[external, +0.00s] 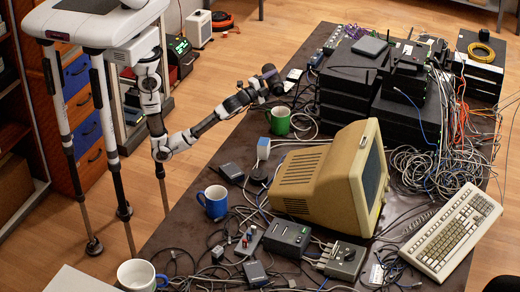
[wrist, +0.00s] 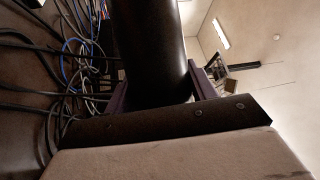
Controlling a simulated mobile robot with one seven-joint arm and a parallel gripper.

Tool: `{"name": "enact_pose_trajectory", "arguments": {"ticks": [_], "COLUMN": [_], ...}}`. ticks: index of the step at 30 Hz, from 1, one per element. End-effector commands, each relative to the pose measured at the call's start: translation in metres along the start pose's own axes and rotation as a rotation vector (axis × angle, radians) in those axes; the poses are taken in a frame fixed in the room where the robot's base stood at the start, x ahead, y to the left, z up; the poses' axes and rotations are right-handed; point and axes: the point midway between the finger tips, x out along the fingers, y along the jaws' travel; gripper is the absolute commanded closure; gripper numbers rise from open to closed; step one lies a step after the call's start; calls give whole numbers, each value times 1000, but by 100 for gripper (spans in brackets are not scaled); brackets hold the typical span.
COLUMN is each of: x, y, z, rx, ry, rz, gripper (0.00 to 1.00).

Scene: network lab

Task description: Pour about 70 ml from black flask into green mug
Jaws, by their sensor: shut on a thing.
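My gripper (external: 264,86) is shut on the black flask (external: 275,85), above and slightly left of the green mug in the external view. In the wrist view, the flask (wrist: 152,50) is a smooth dark cylinder between the two fingers (wrist: 158,95). The room appears turned sideways there, and the flask looks tilted well over from upright. Its mouth cannot be made out, and no stream of liquid is visible. The green mug (external: 279,121) stands upright on the dark table, its handle toward the left. Its contents cannot be seen.
A blue mug (external: 215,202) and a white mug (external: 137,275) stand nearer on the table (external: 190,180). A beige monitor (external: 320,180) is in the middle. Stacked black network boxes (external: 350,85) stand behind, right of the green mug. Loose cables (external: 305,120) lie around it.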

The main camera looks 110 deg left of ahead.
Motion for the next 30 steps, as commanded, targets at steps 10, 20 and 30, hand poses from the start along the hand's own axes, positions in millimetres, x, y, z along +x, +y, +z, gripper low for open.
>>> {"name": "enact_pose_trajectory", "arguments": {"ticks": [10, 20, 30], "x": [2, 0, 0], "y": [8, 12, 12], "z": [9, 3, 4], "rx": [-287, -412, -411], "ry": [-75, -109, -110], "rz": [116, 170, 169], "gripper": [86, 86, 86]}}
